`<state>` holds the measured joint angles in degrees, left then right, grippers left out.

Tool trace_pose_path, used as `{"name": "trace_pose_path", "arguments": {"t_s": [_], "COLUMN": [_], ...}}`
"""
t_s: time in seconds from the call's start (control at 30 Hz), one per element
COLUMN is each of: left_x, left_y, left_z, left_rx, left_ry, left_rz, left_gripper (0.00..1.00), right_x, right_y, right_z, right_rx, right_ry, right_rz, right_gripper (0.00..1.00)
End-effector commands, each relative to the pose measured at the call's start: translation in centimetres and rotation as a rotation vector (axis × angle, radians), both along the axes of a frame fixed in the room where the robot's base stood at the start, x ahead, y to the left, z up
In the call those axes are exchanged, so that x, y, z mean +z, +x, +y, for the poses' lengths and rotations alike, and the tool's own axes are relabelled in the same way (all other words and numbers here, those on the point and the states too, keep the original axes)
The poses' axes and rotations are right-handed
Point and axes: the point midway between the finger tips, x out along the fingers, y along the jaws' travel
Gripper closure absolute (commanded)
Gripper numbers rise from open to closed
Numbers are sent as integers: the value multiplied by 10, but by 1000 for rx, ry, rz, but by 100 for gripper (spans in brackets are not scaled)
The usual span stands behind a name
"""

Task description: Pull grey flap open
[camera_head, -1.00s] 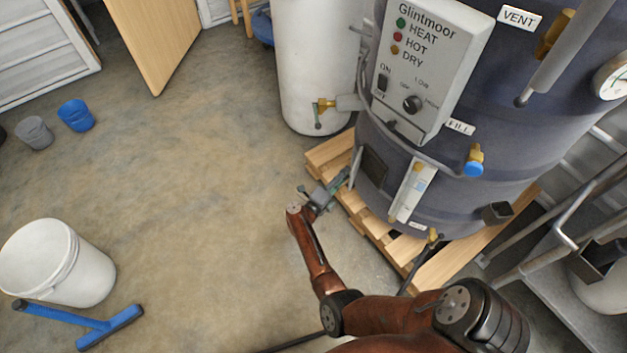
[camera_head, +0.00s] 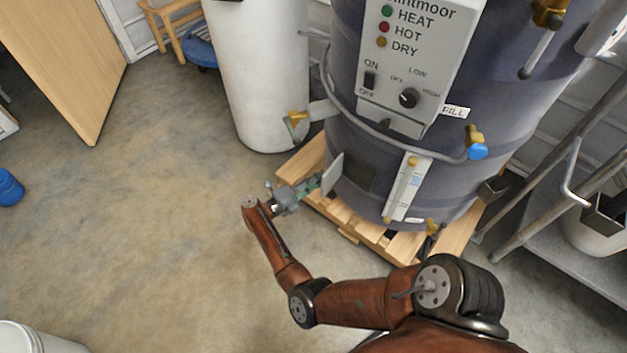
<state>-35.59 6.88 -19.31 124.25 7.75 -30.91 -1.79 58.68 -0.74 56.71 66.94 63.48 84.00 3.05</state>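The grey flap (camera_head: 332,174) sits low on the dark blue tank (camera_head: 450,185), left of the white gauge strip. It stands swung out to the left, with the dark square opening (camera_head: 358,170) showing beside it. My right gripper (camera_head: 312,186), on the rust-red arm, is at the outer edge of the flap. Its fingertips meet or overlap the flap in the view. They are too small to tell whether they are shut on it. My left gripper is not in view.
The tank stands on a wooden pallet (camera_head: 385,238). A white cylinder (camera_head: 262,85) with a brass tap (camera_head: 298,118) stands to its left. Metal rails (camera_head: 560,170) are at the right.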

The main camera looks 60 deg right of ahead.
Motion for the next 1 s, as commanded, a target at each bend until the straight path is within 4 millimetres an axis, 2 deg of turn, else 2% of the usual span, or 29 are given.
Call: {"name": "trace_pose_path", "arguments": {"t_s": [0.3, 0.33, 0.57, 0.87, 1.0], "left_x": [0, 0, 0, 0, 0], "left_y": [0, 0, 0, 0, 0], "left_z": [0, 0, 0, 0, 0], "left_rx": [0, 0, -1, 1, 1], "left_ry": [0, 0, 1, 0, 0], "left_rz": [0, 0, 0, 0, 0], "left_gripper": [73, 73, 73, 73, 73], "right_x": [-1, -1, 0, 0, 1], "right_y": [1, 1, 1, 3, 10], "right_z": [-2, -2, -1, 2, 14], "right_rx": [6, 6, 4, 5, 6], "right_ry": [3, 3, 1, 0, 1], "right_rz": [-3, -3, -3, -2, -3], "right_gripper": [100, 79, 63, 63, 63]}}
